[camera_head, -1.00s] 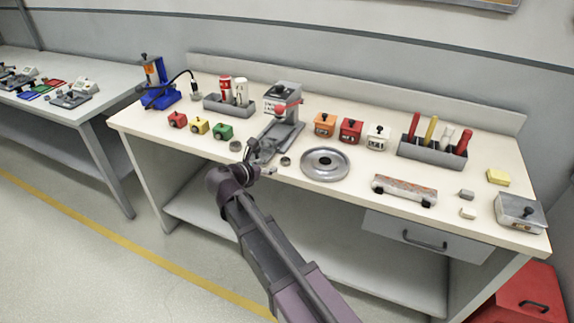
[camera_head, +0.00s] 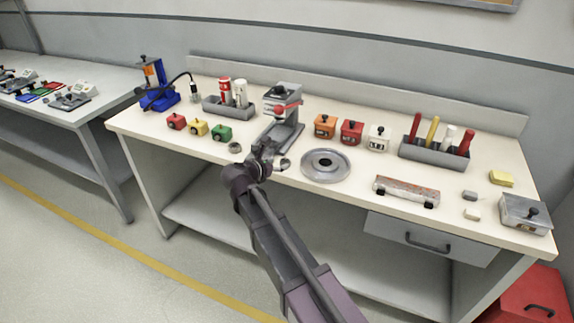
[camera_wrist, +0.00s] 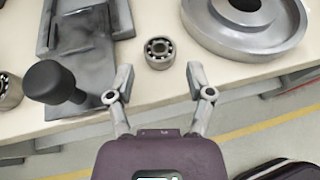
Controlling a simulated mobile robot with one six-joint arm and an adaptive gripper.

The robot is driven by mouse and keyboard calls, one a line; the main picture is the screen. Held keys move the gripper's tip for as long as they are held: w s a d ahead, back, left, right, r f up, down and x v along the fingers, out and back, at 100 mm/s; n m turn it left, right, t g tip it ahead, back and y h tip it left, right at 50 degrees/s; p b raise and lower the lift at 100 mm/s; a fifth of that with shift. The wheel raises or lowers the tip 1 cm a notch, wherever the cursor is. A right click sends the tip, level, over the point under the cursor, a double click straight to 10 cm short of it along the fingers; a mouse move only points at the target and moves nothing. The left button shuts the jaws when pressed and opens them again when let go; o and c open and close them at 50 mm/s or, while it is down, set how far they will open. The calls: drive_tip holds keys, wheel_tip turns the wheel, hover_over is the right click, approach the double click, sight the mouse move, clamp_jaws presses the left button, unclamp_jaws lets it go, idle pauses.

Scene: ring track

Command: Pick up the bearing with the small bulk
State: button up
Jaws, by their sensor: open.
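A small ring-shaped bearing with balls showing (camera_wrist: 159,52) lies flat on the bench near its front edge. In the head view it (camera_head: 285,164) sits just right of my gripper (camera_head: 272,163). In the wrist view my gripper (camera_wrist: 160,82) is open and empty; the bearing is straight ahead, beyond and between its two fingertips, with a gap. Another bearing, which looks taller (camera_wrist: 9,93), is cut off at the left edge of the wrist view. In the head view that one (camera_head: 234,148) lies left of my gripper.
A grey press (camera_head: 284,100) with a dark base (camera_wrist: 85,45) and a black knob (camera_wrist: 55,82) stands close left of the small bearing. A grey metal disc (camera_head: 325,165) lies close to its right. Small coloured blocks stand farther back. The bench's front edge is close.

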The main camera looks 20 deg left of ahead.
sight(284, 162)
drive_tip(key=shift+b+x, duration=0.65)
drive_tip(key=shift+x, duration=1.35)
drive_tip(key=c, duration=0.9)
clamp_jaws()
drive_tip(key=shift+r, duration=0.15)
wheel_tip(284, 162, up, 3)
drive_tip(key=p, duration=0.3)
drive_tip(key=s+d+r+p, duration=0.1)
drive_tip(key=s+p, duration=0.1)
drive_tip(key=s, duration=1.4)
drive_tip(key=shift+d+r, duration=0.15)
drive_tip(key=shift+r, duration=0.15)
